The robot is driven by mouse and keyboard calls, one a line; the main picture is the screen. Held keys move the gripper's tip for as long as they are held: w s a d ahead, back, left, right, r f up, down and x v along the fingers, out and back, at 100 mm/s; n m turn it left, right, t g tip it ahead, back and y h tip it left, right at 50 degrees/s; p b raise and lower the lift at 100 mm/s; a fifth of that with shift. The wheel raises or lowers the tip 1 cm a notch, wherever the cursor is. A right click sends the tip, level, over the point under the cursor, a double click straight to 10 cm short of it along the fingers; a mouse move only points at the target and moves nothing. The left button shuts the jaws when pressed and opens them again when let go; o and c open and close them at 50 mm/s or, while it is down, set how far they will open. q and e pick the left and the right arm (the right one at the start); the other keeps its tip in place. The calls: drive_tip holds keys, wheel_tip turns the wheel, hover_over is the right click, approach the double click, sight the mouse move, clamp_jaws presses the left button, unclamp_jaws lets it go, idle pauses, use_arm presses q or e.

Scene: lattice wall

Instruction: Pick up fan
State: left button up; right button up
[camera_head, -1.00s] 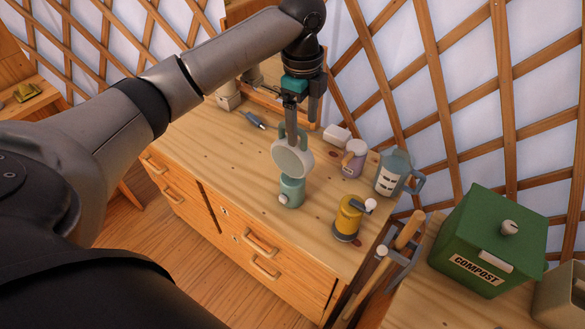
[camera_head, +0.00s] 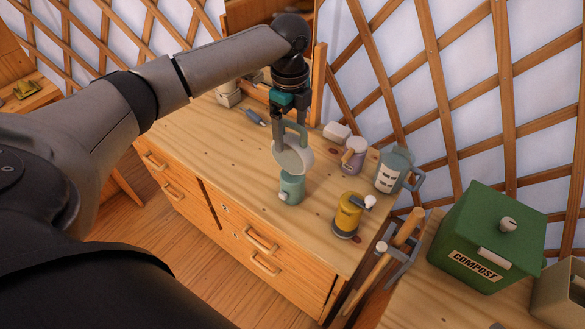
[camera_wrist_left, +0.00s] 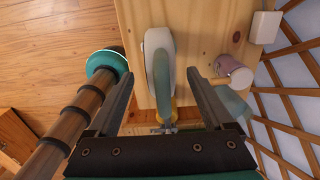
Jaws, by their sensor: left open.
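The fan (camera_head: 291,188) stands upright on the wooden cabinet top, with a pale green base, a round whitish head and a green loop handle on top. My left gripper (camera_head: 290,123) is open above it, its fingers pointing down beside the handle. In the left wrist view the fan (camera_wrist_left: 158,62) shows between the two spread fingers of my left gripper (camera_wrist_left: 162,77), with clear gaps at both sides. The lower part of the fan is hidden there. My right gripper is not in view.
A yellow grinder (camera_head: 347,216), a mauve mug (camera_head: 354,158), a grey-green pitcher (camera_head: 392,172) and a small white box (camera_head: 337,132) stand to the right. A green compost bin (camera_head: 488,240) is farther right. The cabinet top (camera_head: 215,160) is bare left of the fan.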

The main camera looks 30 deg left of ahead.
sight(293, 147)
use_arm(q)
drive_tip(key=f, duration=0.5)
drive_tip(key=shift+w+d, duration=0.15)
drive_tip(key=shift+d, duration=0.05)
drive_tip(key=shift+c, duration=0.3)
clamp_jaws()
idle(0.9)
